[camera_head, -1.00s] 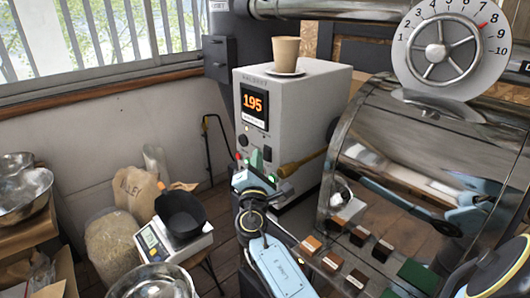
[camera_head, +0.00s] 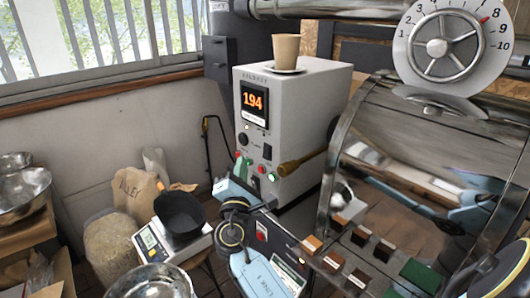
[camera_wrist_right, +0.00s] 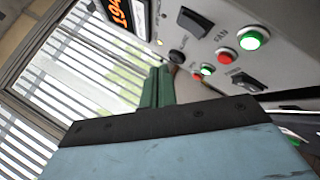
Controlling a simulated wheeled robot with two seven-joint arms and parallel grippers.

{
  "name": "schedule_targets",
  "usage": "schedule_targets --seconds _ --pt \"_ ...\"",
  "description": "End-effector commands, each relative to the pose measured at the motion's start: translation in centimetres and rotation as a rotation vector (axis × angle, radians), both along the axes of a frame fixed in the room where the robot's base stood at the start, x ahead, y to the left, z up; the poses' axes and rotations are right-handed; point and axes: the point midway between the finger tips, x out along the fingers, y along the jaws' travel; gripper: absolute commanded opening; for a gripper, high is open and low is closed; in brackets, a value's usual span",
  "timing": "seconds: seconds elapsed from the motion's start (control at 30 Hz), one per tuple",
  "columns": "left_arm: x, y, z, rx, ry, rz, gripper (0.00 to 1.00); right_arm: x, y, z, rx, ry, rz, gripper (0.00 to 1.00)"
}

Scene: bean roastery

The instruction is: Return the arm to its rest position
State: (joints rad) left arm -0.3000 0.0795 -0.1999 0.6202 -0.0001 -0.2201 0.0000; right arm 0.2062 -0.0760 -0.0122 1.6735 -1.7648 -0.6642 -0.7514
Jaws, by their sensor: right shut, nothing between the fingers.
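My right arm comes up from the bottom middle of the head view, its light blue links bent at a dark round joint. Its right gripper (camera_head: 256,183) is low in front of the control box (camera_head: 290,115), small and partly hidden. In the right wrist view the green fingers (camera_wrist_right: 157,86) are together with nothing between them, and they stand apart from the panel's switches and lit buttons as far as I can see. My left gripper is not in view.
A cup (camera_head: 286,50) stands on the box, whose display (camera_head: 254,101) reads 194. A black bowl (camera_head: 180,213) on a scale, a sack (camera_head: 112,245) and metal bowls are at left. The steel roaster drum (camera_head: 400,140) and several sample blocks are at right.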

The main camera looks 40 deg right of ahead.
Motion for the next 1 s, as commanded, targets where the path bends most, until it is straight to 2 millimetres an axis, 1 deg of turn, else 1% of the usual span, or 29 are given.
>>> schedule_targets --seconds 0.1,0.57,0.63,0.67,0.77,0.8,0.87,0.9,0.97,1.0 --pt "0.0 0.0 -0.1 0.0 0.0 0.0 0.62 0.0 0.4 0.0 0.0 0.0 0.0 0.0" --pt "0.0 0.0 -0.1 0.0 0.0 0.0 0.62 0.0 0.4 -0.1 0.0 0.001 0.002 0.0" --pt "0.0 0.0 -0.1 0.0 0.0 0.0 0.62 0.1 0.5 -0.8 0.014 0.011 0.012 0.0" --pt "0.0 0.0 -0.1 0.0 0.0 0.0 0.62 0.2 0.6 -1.5 0.028 0.021 0.022 0.0" --pt "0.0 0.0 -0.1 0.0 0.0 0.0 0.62 0.6 1.1 -5.7 0.113 0.077 0.078 0.0" --pt "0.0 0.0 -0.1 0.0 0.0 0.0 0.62 0.7 1.4 -8.1 0.164 0.109 0.106 0.0" --pt "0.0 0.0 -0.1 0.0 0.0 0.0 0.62 0.6 2.1 -12.4 0.26 0.164 0.152 0.0" --pt "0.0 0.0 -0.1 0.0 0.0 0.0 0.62 0.2 2.6 -15.4 0.332 0.201 0.177 0.0" --pt "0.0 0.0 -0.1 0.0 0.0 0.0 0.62 -0.7 3.3 -20.0 0.445 0.257 0.209 0.0" --pt "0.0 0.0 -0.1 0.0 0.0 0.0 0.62 -1.5 3.8 -23.0 0.521 0.293 0.222 0.0"
